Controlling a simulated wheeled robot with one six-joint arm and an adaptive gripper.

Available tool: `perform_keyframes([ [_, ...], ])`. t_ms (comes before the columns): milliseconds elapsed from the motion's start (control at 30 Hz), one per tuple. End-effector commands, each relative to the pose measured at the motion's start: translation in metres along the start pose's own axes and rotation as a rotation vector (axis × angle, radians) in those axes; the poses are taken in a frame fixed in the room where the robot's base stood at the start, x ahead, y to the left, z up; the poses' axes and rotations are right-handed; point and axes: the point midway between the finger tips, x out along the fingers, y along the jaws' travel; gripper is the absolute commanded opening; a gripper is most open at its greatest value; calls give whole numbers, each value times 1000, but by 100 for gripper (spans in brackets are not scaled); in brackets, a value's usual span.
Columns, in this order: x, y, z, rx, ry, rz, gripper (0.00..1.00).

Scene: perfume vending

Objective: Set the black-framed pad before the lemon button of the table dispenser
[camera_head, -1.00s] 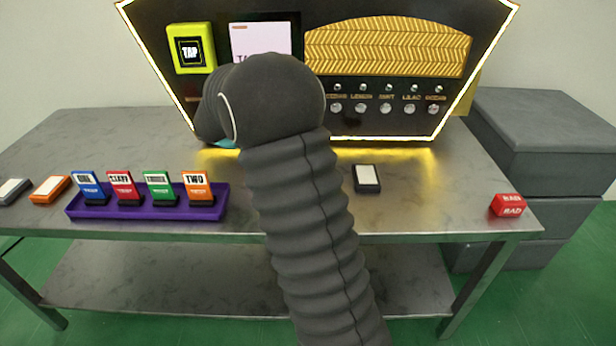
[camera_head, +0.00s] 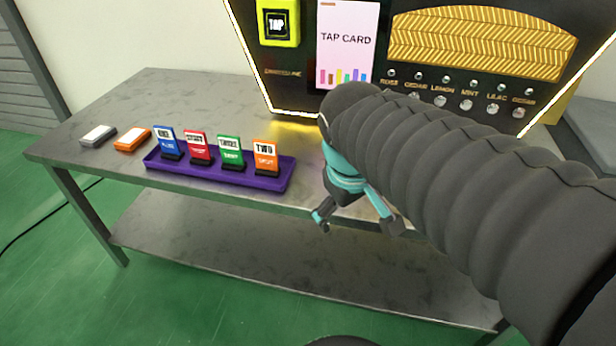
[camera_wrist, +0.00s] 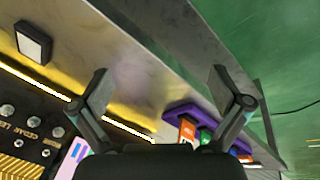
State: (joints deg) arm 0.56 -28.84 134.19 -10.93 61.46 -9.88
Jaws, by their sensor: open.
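The black-framed pad (camera_wrist: 33,42) with a white face lies on the table at the upper left of the wrist view, to the left of my gripper. In the head view my arm hides it. My gripper (camera_head: 356,222) is open and empty near the table's front edge, its fingers spread; it also shows in the wrist view (camera_wrist: 160,85). The table dispenser (camera_head: 300,70) is black with a lit edge. Its lemon button (camera_head: 440,101) shows under the LEMON label, just above my arm.
A purple tray (camera_head: 215,177) with several coloured cards stands left of my gripper. An orange-framed pad (camera_head: 132,139) and a grey-framed pad (camera_head: 98,136) lie at the table's left. The table (camera_head: 150,100) is bare behind the tray.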

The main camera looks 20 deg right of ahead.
Motion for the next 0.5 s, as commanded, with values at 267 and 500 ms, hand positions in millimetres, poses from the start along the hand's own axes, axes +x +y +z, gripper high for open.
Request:
perform_keyframes([
  [267,-11,-36,18,228,234,-109,100],
  [500,-13,-45,20,278,277,-137,100],
])
